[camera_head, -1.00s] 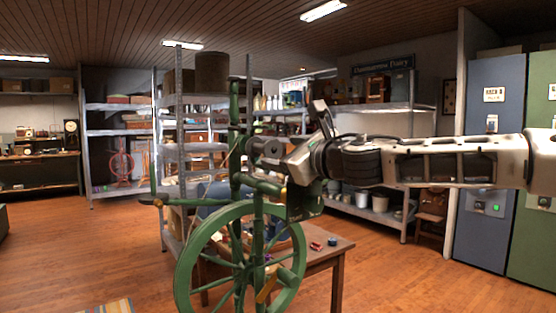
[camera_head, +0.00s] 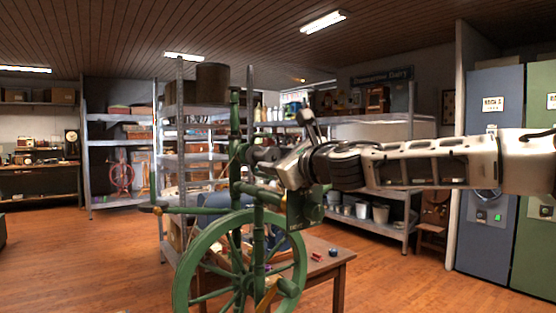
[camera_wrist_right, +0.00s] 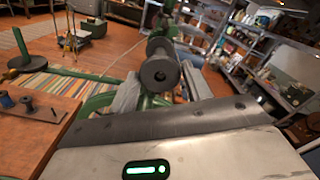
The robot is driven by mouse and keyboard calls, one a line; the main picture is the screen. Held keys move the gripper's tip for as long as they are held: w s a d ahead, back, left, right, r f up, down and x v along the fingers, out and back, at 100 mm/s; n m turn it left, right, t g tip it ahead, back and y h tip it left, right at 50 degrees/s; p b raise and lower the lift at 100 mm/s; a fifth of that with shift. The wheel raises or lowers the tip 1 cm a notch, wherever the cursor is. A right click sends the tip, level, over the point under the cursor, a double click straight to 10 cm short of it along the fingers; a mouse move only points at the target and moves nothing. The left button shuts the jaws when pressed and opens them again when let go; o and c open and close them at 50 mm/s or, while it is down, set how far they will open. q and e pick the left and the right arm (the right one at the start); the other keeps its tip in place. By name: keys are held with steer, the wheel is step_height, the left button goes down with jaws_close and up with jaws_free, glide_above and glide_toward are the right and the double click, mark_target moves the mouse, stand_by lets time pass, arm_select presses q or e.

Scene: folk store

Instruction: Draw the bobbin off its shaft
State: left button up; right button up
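The green spinning wheel (camera_head: 183,268) stands in front of me in the head view. The dark bobbin (camera_head: 262,155) lies across near its uprights, partly hidden by my right gripper (camera_head: 274,167). In the right wrist view the bobbin (camera_wrist_right: 160,74) shows a round dark end with a hole, with a second disc behind it. My right gripper's two grey fingers (camera_wrist_right: 160,92) stand one on each side of the bobbin, with gaps visible, so it looks open around it. The bobbin appears to be on its shaft; the shaft itself is mostly hidden. My left gripper is not in view.
A wooden table (camera_head: 335,262) with small spools stands behind the wheel. Metal shelves (camera_head: 205,147) stand at the back, and blue and green cabinets (camera_head: 488,240) at the right. A striped rug (camera_wrist_right: 75,80) shows in the wrist view. The floor at left is clear.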

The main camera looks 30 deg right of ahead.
steer(key=shift+s+d+r+p, duration=0.1)
steer(key=shift+s+p, duration=0.25)
steer(key=shift+s, duration=0.95)
steer(key=shift+s+d+p, duration=0.1)
steer(key=shift+s+p, duration=0.35)
steer(key=shift+s, duration=0.75)
steer(key=shift+s+d+p, duration=0.15)
steer(key=shift+s+p, duration=1.1)
steer(key=shift+s, duration=1.3)
steer(key=shift+s+d, duration=0.15)
steer(key=shift+s, duration=1.1)
